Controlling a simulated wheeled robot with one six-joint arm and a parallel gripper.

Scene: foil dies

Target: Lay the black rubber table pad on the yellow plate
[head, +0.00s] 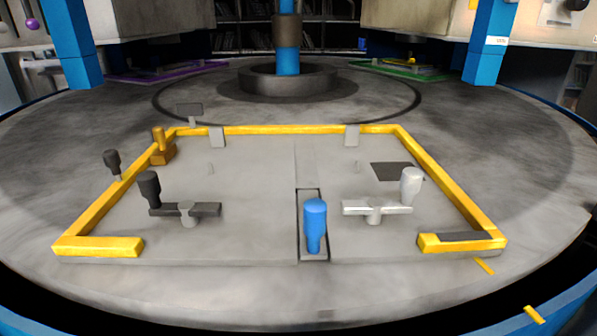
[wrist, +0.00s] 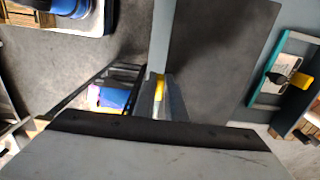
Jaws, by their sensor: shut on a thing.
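The yellow plate (head: 275,130) is a grey slab with a raised yellow rim, open at the front, on the round table in the head view. A dark flat sheet (wrist: 222,55), which looks like the black rubber pad, fills the upper middle of the wrist view. My gripper (wrist: 165,95) shows in the wrist view, shut at the sheet's lower left edge; the exact contact is hard to make out. My gripper does not show in the head view. A small dark square (head: 395,172) lies flat on the plate's right side; I cannot tell what it is.
On the plate stand a blue knob (head: 315,225), a white-handled clamp (head: 375,208) and a black-handled clamp (head: 187,210). An orange block (head: 162,150) sits at the left rim. A blue post (head: 288,60) rises behind. The plate's middle is mostly clear.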

